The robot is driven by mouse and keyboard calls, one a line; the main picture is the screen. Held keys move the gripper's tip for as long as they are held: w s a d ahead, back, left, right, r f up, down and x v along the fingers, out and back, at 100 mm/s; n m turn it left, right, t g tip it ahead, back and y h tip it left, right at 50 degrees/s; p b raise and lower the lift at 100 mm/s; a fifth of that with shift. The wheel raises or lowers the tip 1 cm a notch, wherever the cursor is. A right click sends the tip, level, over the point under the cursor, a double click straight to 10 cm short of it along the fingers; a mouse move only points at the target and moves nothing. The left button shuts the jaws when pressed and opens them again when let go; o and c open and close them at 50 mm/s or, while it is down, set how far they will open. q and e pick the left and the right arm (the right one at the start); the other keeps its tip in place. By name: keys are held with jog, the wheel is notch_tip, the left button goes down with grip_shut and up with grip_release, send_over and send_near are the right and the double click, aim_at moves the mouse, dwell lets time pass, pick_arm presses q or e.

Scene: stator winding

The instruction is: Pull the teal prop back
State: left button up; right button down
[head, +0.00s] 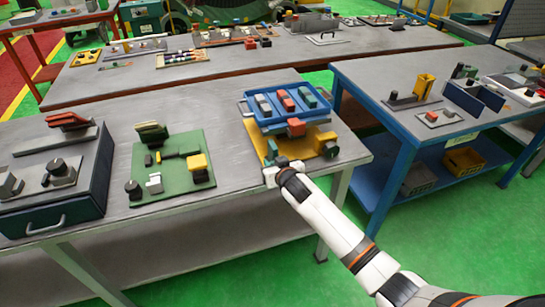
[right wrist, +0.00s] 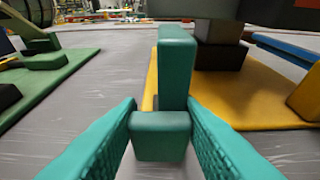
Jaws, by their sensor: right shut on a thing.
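The teal prop (right wrist: 177,70) stands upright in the middle of the right wrist view, with a short teal block (right wrist: 160,135) at its near foot. My right gripper (right wrist: 161,128) has its two fingers on either side of that near block and is shut on it. In the head view my right gripper (head: 279,166) is at the front edge of the yellow board (head: 318,151), where it mostly hides the prop. A blue tray (head: 272,124) stands raised over the board. My left gripper is out of view.
A green board (head: 178,186) with small parts lies to the left on the same table, and a dark drawer box (head: 80,208) is farther left. A dark block stack (right wrist: 220,45) stands just beyond the prop. Bare grey tabletop lies between the boards.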

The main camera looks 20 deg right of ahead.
jog(key=shift+f, duration=0.1)
jog(key=c, duration=1)
grip_release()
jog(key=shift+w, duration=0.15)
jog(key=v, duration=1.2)
